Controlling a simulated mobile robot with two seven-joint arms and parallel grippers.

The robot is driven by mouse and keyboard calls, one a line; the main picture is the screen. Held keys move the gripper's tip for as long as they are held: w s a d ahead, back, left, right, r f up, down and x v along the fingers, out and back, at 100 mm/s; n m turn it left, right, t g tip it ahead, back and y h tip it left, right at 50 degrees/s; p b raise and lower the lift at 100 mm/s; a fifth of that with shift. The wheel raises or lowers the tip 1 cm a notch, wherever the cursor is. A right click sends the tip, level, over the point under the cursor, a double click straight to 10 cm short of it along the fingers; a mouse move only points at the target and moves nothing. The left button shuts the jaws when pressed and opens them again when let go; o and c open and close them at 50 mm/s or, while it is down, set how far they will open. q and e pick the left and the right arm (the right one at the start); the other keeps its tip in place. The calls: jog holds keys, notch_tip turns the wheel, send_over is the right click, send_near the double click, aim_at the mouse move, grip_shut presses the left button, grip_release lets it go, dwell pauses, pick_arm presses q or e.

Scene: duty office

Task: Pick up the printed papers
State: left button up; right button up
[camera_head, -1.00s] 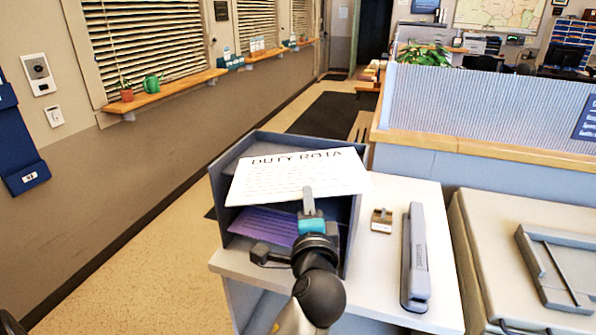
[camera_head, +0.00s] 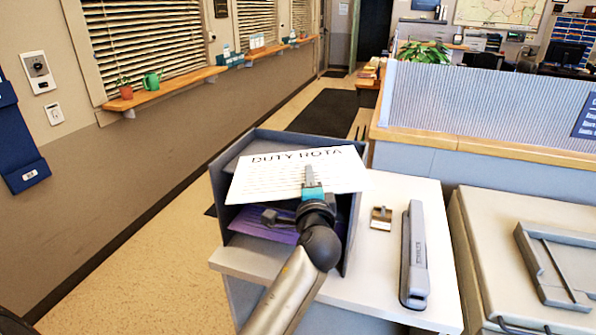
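The printed papers (camera_head: 270,178), headed "DUTY ROTA", lie as a white sheet or thin stack on top of a grey desk tray unit (camera_head: 217,195). Their near edge sticks out over the tray's open front. My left gripper (camera_head: 311,178) reaches in from the near side. One grey finger with a teal base shows over the papers near their middle. The other finger is hidden, so I cannot tell whether the fingers press on the sheet. My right gripper is out of view.
Purple papers (camera_head: 258,226) lie in the lower compartment. On the white cabinet top (camera_head: 385,268) are a small metal-and-wood item (camera_head: 381,217) and a long grey stapler (camera_head: 414,255). A blue partition (camera_head: 480,105) stands behind; open floor is at left.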

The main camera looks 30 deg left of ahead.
pick_arm(q)
grip_shut()
dwell(1.4)
